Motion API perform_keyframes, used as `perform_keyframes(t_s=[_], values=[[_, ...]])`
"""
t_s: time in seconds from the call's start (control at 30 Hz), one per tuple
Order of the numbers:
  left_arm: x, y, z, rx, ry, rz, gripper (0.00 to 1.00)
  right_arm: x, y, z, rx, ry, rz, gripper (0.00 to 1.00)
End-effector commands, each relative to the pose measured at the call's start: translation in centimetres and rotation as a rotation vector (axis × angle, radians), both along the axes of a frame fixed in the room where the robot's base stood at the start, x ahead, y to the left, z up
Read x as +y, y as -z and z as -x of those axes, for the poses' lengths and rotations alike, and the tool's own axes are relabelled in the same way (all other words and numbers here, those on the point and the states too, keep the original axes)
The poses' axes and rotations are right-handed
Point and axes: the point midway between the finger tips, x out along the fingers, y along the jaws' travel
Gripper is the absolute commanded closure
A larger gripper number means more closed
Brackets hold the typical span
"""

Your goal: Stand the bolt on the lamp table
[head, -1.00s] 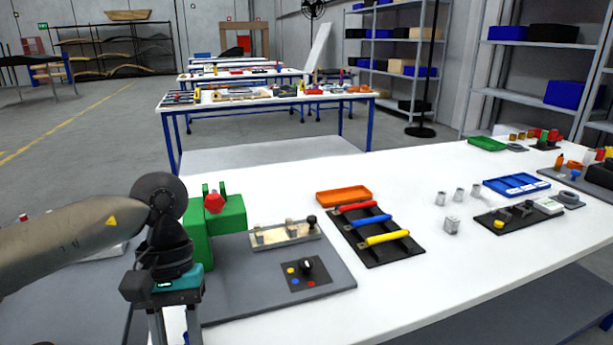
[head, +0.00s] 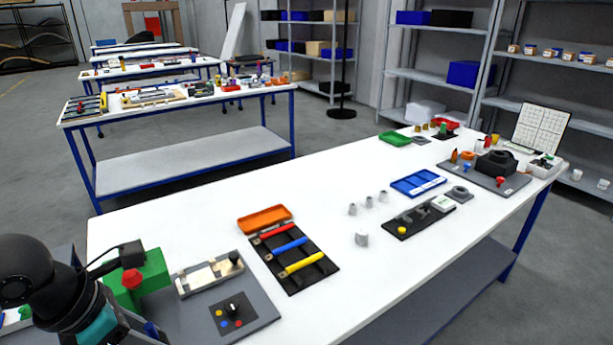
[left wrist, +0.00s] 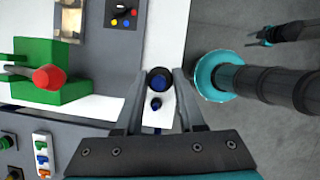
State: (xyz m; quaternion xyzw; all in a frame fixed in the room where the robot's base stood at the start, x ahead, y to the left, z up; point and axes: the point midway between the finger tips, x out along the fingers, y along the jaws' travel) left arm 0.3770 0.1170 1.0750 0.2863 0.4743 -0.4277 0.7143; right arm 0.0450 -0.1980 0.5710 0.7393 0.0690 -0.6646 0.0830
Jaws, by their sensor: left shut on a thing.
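My left gripper (left wrist: 157,82) is shut on a dark, round-topped bolt with blue on it (left wrist: 159,80), which sits between its fingertips in the left wrist view. In the head view the left gripper is low at the left edge, its fingertips cut off or hidden. A white worktable (head: 330,190) fills the front. Another table (head: 180,97) with blue legs stands behind it. No lamp clearly marks either one as the lamp table. My right arm shows in the left wrist view, with what looks like its gripper (left wrist: 262,38) small at upper right, its opening unclear.
A green block with a red knob (head: 133,280) stands beside my left arm. Near it are a black tray with coloured handles (head: 290,258) and an orange tray (head: 264,219). A black pole stand (head: 343,112) is near the shelves. Grey floor separates the tables.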

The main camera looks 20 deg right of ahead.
Motion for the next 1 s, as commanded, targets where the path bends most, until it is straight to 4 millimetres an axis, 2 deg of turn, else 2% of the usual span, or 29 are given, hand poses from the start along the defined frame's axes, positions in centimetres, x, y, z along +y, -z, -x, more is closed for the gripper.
perform_keyframes(t_s=[0.03,0.2,0.57,0.67,1.0], values=[[-0.2,-1.0,-0.1,-0.001,-0.054,0.001,1.00,0.1,-1.0,0.4,0.007,-0.001,-0.002,0.50],[-0.3,-2.2,-0.5,0.001,-0.204,0.000,1.00,0.8,-1.9,1.3,0.021,-0.001,-0.010,0.50],[-0.2,-2.2,-0.6,0.006,-0.265,-0.001,1.00,1.6,-2.0,1.4,0.021,-0.001,-0.020,0.50],[-0.2,-0.8,-0.6,0.008,-0.265,-0.001,1.00,1.5,-2.0,1.3,0.020,-0.001,-0.019,0.50],[-0.2,8.2,-0.5,0.010,-0.265,-0.002,1.00,1.0,-1.6,1.1,0.016,-0.001,-0.013,0.50]])
